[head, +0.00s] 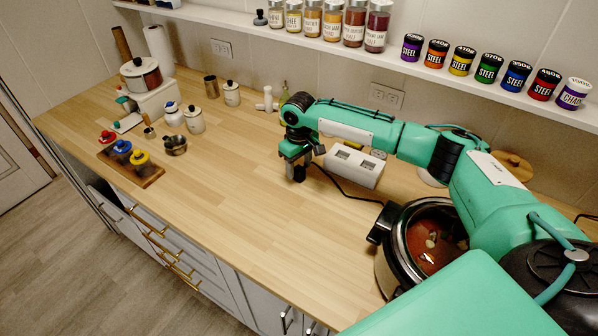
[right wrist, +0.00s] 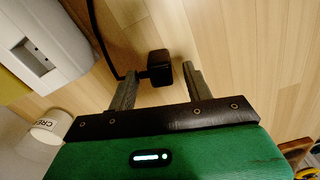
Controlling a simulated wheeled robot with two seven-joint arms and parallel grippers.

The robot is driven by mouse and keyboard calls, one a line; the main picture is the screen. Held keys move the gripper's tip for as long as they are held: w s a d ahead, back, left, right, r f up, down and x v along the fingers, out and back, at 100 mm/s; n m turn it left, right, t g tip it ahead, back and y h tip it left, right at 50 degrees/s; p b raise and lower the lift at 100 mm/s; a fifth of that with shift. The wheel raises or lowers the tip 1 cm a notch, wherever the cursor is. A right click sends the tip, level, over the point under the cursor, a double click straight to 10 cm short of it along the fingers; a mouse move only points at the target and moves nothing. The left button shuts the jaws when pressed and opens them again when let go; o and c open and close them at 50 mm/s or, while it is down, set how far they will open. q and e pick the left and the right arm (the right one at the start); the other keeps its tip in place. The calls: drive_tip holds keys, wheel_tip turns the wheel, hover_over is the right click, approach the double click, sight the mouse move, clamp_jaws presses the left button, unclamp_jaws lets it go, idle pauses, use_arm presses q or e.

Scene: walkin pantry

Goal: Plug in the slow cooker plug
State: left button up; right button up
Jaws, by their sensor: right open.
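The slow cooker (head: 393,262), with a metal rim and reddish-brown food inside, stands on the counter at lower right in the head view. Its black cord runs left toward my right gripper (head: 297,172). The black plug (right wrist: 159,69) shows in the right wrist view between the open fingertips of my right gripper (right wrist: 161,80), with gaps on both sides. In the head view the gripper largely hides the plug. A white socket block (head: 354,168) lies just right of the gripper; it also shows in the right wrist view (right wrist: 60,42). My left gripper is out of view.
Two wall outlets (head: 386,96) (head: 221,48) sit above the wooden counter (head: 250,190). Canisters (head: 232,93), a pot and a board with coloured-lid jars (head: 140,175) stand at left. A shelf (head: 420,68) of jars and tins runs along the back. The middle counter is clear.

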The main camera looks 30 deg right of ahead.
drive_tip(key=shift+r, duration=0.1)
drive_tip(key=c, duration=1.1)
drive_tip(key=shift+r, duration=0.1)
